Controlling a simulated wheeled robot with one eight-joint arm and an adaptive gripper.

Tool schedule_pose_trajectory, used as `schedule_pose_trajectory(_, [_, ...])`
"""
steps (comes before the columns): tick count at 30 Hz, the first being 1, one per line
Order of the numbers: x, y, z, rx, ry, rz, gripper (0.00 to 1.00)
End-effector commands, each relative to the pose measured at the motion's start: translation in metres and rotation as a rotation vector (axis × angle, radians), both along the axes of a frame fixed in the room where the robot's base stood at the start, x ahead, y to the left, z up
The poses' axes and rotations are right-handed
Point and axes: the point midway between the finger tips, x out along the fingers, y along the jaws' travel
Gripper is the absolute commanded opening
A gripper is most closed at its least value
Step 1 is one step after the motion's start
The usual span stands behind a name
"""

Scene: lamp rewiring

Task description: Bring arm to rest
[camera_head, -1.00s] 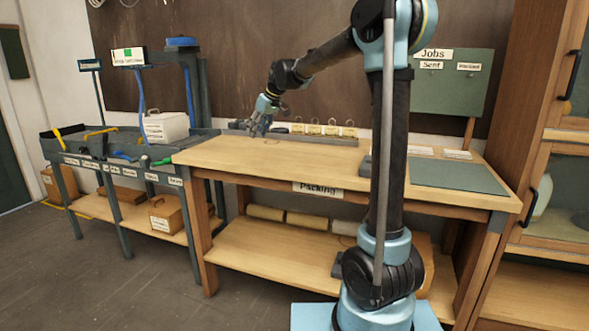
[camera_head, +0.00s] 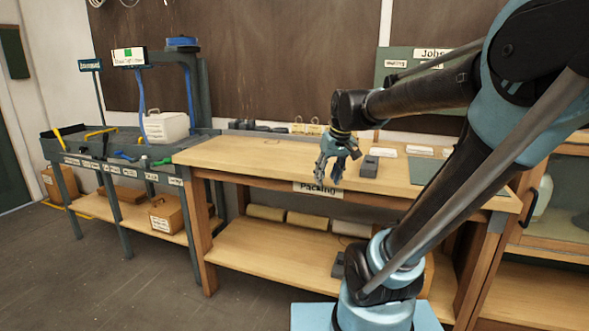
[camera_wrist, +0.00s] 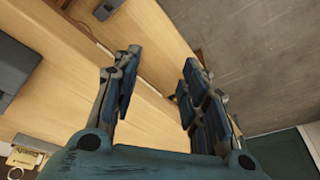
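My gripper (camera_head: 335,168) hangs from my bent arm in front of the packing bench's front edge, just above the "Packing" label in the head view. In the wrist view my gripper (camera_wrist: 160,85) has its two fingers well apart, with nothing between them but the bench wood behind. The packing bench (camera_head: 225,153) has a bare wooden top on its left part. My arm covers part of the bench's right side.
A dark grey block (camera_head: 369,166) sits on the bench beside my gripper. A green mat (camera_head: 428,168) lies at the right. A wooden cabinet (camera_head: 560,230) stands right. Open floor lies in front.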

Motion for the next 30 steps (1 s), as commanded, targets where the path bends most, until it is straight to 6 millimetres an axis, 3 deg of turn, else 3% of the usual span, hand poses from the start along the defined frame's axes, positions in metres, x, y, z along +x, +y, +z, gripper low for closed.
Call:
schedule_pose_trajectory(6, [-0.062,-0.036,-0.043,-0.028,0.034,-0.115,0.4])
schedule_pose_trajectory(15, [-0.134,-0.07,-0.107,-0.064,0.076,-0.265,0.4])
schedule_pose_trajectory(21, [-0.159,-0.082,-0.133,-0.078,0.093,-0.321,0.4])
schedule_pose_trajectory(30, [-0.164,-0.084,-0.138,-0.081,0.096,-0.332,0.4])
